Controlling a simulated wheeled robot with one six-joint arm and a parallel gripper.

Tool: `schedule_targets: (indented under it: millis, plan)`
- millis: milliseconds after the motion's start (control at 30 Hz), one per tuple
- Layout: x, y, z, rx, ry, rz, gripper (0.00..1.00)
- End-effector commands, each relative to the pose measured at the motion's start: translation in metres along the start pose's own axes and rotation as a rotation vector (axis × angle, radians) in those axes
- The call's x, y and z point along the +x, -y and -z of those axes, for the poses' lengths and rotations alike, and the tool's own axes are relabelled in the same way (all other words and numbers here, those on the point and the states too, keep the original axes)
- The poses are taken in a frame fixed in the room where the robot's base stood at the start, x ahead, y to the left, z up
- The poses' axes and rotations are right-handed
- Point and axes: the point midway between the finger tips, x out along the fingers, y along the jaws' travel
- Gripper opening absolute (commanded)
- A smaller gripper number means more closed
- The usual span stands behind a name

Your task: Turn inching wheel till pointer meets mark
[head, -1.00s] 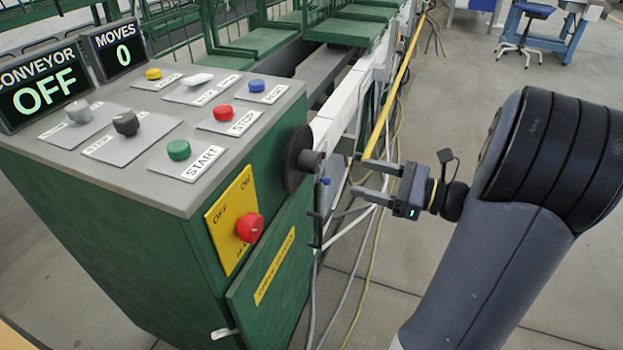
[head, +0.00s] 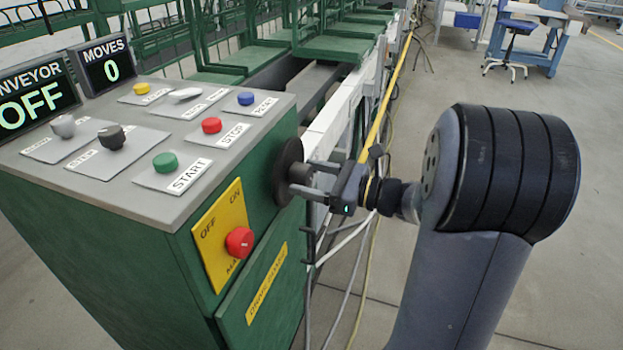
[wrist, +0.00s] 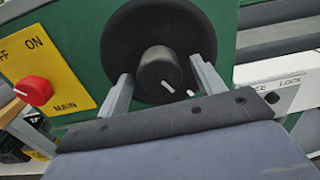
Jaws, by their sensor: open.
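The inching wheel is a black disc (head: 287,165) on the side of the green cabinet, with a round hub knob (wrist: 158,70) standing out from its middle. A short white pointer line (wrist: 168,87) shows on the lower right of the hub. A small white mark (wrist: 190,93) lies to its right near the disc's lower rim, apart from the line. My gripper (head: 306,177) is open at the wheel. In the wrist view its two fingers (wrist: 163,78) stand left and right of the hub; I cannot tell whether they touch it.
A yellow plate with a red MAIN switch (head: 239,242) is left of the wheel. The cabinet top (head: 140,125) carries several buttons and knobs; displays read OFF and MOVES 0. Right of the wheel are a white LOCK label (wrist: 289,92), the conveyor rail and hanging cables (head: 345,285).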

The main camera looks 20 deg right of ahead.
Motion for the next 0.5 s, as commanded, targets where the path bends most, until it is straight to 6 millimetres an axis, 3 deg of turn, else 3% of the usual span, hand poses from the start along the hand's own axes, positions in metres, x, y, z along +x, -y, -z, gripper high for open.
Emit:
schedule_targets:
  millis: [200, 500]
  plan:
    - [0.0, 0.0001, -0.0001, 0.0, 0.0, 0.0, 0.63]
    - [-0.0001, 0.0, 0.0, 0.001, 0.0, 0.0, 0.38]
